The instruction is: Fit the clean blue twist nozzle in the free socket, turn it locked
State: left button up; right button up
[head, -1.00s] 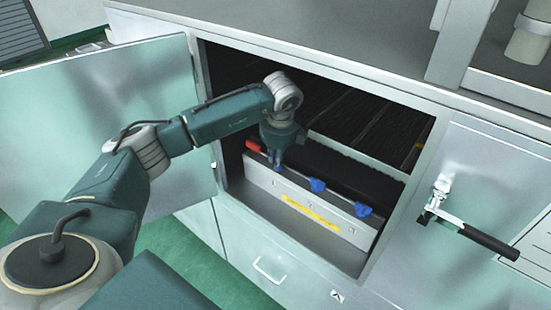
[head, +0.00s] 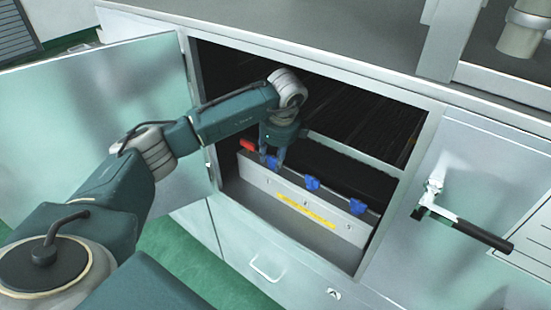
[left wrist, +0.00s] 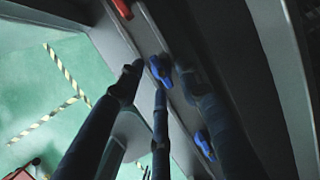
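A grey bar (head: 295,207) with a yellow strip stands inside the open cabinet. Along its top edge sit a red piece (head: 248,146) at the left and blue twist nozzles at the middle (head: 312,183) and right (head: 357,207). My left gripper (head: 272,158) points down over the leftmost blue nozzle (head: 271,163). In the left wrist view that nozzle (left wrist: 160,70) lies between the spread fingertips, with a gap visible on the left side. A second blue nozzle (left wrist: 204,144) and the red piece (left wrist: 122,8) also show. The nozzle's seating is hidden. My right gripper is not in view.
The cabinet frame surrounds my left arm closely, with the open door (head: 110,120) on the left. A closed door with a black-handled latch (head: 465,228) is at the right. Dark racks fill the space behind the bar.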

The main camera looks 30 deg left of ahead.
pick_arm(q)
jog(key=v, duration=0.5)
jog(key=shift+w+d, duration=0.15)
jog(key=s+d, duration=0.7)
jog(key=d, duration=0.3)
